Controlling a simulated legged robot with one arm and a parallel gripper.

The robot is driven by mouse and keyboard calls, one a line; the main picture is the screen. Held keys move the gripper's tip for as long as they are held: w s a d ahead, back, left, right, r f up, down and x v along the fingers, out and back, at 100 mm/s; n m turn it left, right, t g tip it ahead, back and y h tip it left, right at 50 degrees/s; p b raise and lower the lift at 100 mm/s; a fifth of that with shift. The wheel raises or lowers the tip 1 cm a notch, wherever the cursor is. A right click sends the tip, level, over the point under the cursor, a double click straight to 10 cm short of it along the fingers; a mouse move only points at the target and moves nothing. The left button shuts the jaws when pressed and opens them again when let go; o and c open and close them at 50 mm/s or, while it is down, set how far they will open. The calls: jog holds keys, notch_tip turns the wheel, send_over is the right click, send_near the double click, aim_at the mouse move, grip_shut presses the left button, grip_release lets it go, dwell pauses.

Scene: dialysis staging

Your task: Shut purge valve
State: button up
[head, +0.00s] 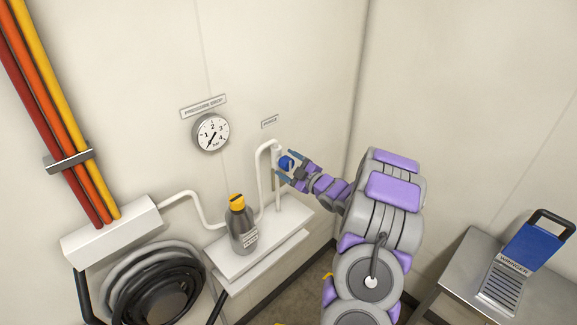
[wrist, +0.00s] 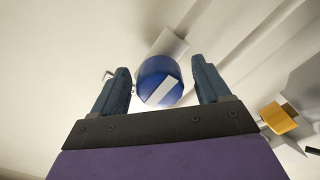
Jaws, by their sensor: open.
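The purge valve has a round blue knob (head: 286,163) on a white pipe, below the small "PURGE" label (head: 270,121) on the wall. In the wrist view the blue knob (wrist: 160,80) carries a white diagonal bar and sits between my two fingertips. My gripper (head: 288,168) is open around the knob; in the wrist view a gap shows on each side between the fingers (wrist: 162,85) and the knob. The far side of the knob is hidden.
A grey bottle with a yellow cap (head: 241,225) stands on a white ledge (head: 290,215) left of the valve. A pressure gauge (head: 211,133) is on the wall. A coiled hose (head: 155,290) hangs at lower left. A metal table (head: 460,262) at right holds a blue "WRINGER" unit (head: 528,255).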

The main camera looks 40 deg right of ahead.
jog(key=shift+w, duration=0.1)
jog(key=shift+c, duration=0.3)
jog(key=c, duration=0.9)
